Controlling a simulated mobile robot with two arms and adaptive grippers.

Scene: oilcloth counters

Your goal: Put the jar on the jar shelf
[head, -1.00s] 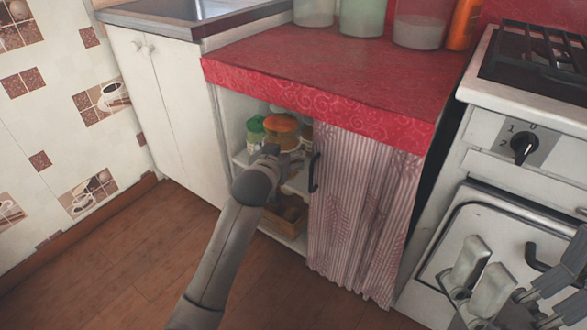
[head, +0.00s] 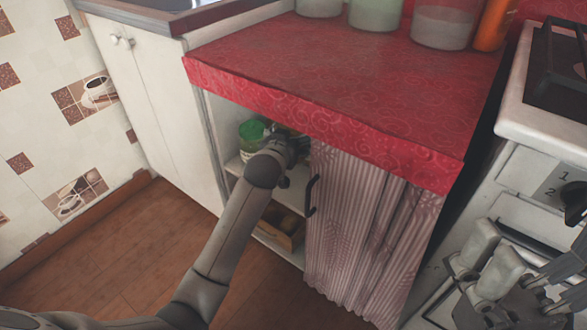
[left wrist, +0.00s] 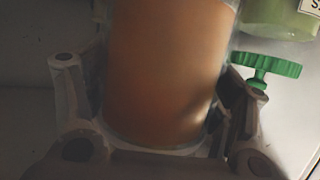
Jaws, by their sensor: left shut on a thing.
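A jar with orange-brown contents (left wrist: 165,70) stands upright between the fingers of my left gripper, filling the middle of the left wrist view. My left gripper (head: 298,145) is shut on this jar, with a finger on each side low on its body. In the head view the gripper is inside the open cupboard, at the upper shelf (head: 291,194), and the jar is mostly hidden behind it. I cannot tell whether its base touches the shelf. My right gripper (head: 490,258) is empty and open at the lower right, in front of the stove.
A green-lidded jar (head: 252,131) is left of my gripper in the cupboard. A green knob-like thing (left wrist: 268,68) is close to the right finger. A striped curtain (head: 365,235) covers the cupboard's right side. The red countertop (head: 350,80) overhangs above. A wooden box (head: 283,230) sits lower down.

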